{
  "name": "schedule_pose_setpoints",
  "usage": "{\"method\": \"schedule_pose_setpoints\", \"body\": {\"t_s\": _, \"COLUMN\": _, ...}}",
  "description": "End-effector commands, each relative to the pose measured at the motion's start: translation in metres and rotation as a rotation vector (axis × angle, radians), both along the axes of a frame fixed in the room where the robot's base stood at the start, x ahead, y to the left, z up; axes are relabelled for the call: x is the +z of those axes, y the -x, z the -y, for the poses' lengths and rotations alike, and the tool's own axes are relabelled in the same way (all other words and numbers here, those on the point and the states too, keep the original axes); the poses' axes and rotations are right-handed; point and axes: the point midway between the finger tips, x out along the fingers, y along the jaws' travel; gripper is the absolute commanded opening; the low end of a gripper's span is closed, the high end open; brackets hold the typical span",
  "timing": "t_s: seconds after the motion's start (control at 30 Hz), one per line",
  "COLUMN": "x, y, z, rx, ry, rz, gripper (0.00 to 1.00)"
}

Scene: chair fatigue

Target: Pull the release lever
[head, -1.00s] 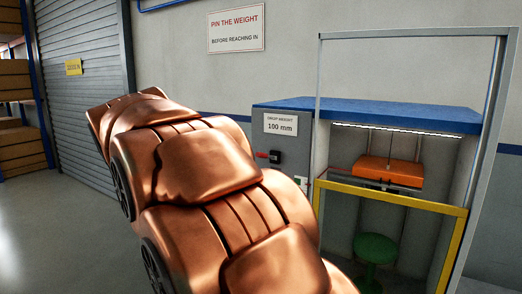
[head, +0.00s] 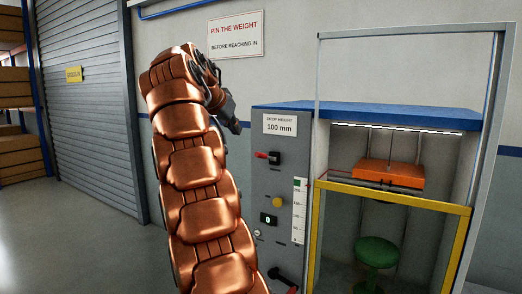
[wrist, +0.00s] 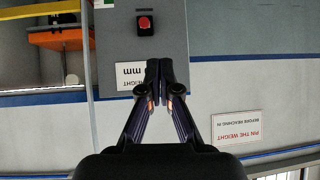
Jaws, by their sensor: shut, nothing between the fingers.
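A lever with a red handle (head: 268,157) sits on the grey control cabinet (head: 280,205), below the "DROP HEIGHT 100 mm" label; its red end also shows in the upside-down wrist view (wrist: 145,22). A second dark lever with a red tip (head: 283,280) is low on the same panel, partly cut off by the frame. No label telling which is the release lever is readable. My gripper (head: 236,125) is up to the left of the cabinet's top, apart from both levers. In the wrist view my gripper (wrist: 160,70) has its fingers together and empty.
An orange weight (head: 391,173) hangs above a green stool (head: 377,251) inside a test bay with a yellow frame (head: 395,196). Open floor (head: 90,240) lies to the left.

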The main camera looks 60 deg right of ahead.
Motion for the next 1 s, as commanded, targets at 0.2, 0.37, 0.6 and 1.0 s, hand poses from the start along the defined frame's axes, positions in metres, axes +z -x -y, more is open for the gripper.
{"method": "schedule_pose_setpoints", "body": {"t_s": 0.2, "x": 0.014, "y": 0.02, "z": 0.034, "rx": -0.126, "ry": 0.052, "rz": 0.111, "gripper": 0.0}}
{"method": "schedule_pose_setpoints", "body": {"t_s": 0.37, "x": 0.02, "y": 0.029, "z": 0.042, "rx": -0.165, "ry": 0.07, "rz": 0.152, "gripper": 0.0}}
{"method": "schedule_pose_setpoints", "body": {"t_s": 0.6, "x": 0.021, "y": 0.031, "z": 0.043, "rx": -0.171, "ry": 0.071, "rz": 0.158, "gripper": 0.0}}
{"method": "schedule_pose_setpoints", "body": {"t_s": 1.0, "x": 0.007, "y": 0.029, "z": 0.059, "rx": -0.173, "ry": 0.068, "rz": 0.154, "gripper": 0.0}}
